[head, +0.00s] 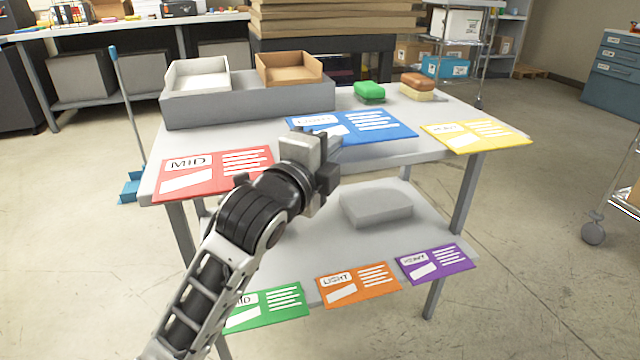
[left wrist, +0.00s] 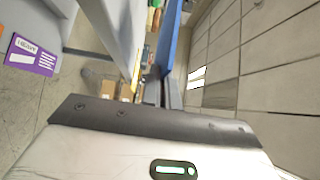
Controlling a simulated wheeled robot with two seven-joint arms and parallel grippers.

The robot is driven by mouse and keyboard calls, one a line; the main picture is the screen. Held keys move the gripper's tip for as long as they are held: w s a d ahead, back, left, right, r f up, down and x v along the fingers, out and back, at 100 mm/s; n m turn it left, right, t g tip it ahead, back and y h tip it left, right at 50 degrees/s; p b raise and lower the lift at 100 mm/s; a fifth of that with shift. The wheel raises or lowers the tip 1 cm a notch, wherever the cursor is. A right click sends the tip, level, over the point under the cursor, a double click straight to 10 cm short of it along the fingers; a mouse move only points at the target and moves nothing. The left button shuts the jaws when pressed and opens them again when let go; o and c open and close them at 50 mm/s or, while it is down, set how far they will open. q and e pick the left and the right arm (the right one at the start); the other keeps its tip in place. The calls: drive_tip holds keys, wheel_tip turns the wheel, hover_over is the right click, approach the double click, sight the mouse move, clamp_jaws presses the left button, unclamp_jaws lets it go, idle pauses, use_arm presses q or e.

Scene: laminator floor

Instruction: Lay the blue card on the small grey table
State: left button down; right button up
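The blue card (head: 378,126) has white print and is held level at my left gripper (head: 322,152), above the grey table (head: 410,150). In the left wrist view the blue card (left wrist: 172,38) shows nearly edge-on, running into the fingers, with a gap between it and the tabletop edge (left wrist: 118,35). The left gripper looks shut on the card's near edge; its fingertips are partly hidden. My right gripper is in neither view.
A red card (head: 215,172) and a yellow card (head: 478,134) lie along the front edge. Behind are a grey tray unit (head: 250,101), a green block (head: 369,91) and a brown-and-cream block (head: 417,87). The lower shelf holds green, orange and purple cards and a grey slab (head: 376,207).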

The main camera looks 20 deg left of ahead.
use_arm(q)
drive_tip(key=f, duration=0.1)
drive_tip(key=a+f+b, duration=0.1)
drive_tip(key=f, duration=0.1)
drive_tip(key=a+f+b, duration=0.1)
drive_tip(key=f, duration=0.1)
drive_tip(key=shift+w+f, duration=0.15)
drive_tip(key=shift+w, duration=0.05)
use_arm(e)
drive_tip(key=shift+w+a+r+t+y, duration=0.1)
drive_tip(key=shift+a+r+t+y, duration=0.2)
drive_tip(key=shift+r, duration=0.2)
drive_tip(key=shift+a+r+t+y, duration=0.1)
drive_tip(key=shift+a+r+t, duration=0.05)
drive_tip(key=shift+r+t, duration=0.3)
use_arm(q)
drive_tip(key=shift+f, duration=0.2)
drive_tip(key=c, duration=1.7)
unclamp_jaws()
drive_tip(key=shift+d, duration=0.1)
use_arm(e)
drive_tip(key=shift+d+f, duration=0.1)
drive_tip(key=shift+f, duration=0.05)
